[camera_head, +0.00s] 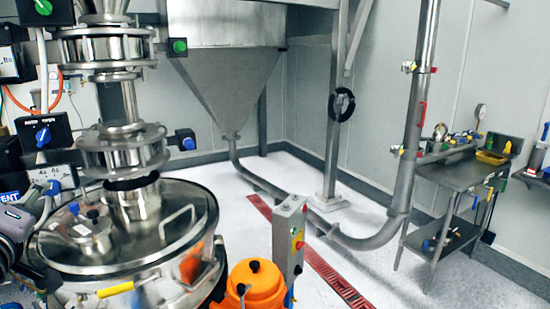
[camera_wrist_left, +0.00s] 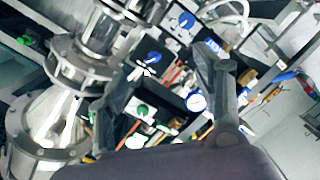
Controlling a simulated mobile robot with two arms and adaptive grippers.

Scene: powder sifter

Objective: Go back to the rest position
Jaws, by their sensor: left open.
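My left gripper (camera_head: 42,212) is at the left edge of the head view, beside the round steel sifter vessel (camera_head: 118,257). In the left wrist view the two dark fingers of my left gripper (camera_wrist_left: 165,85) stand wide apart with nothing held between them. Behind them is a panel with a blue knob (camera_wrist_left: 187,20) and a green knob (camera_wrist_left: 140,110); these lie farther back. My right gripper is in neither view.
Steel piping with clamped rings (camera_head: 103,48) rises above the vessel. An orange motor-like unit (camera_head: 257,285) and a button post (camera_head: 290,240) stand to its right. A hopper (camera_head: 225,75) and a side table (camera_head: 460,176) are farther back. White floor lies between.

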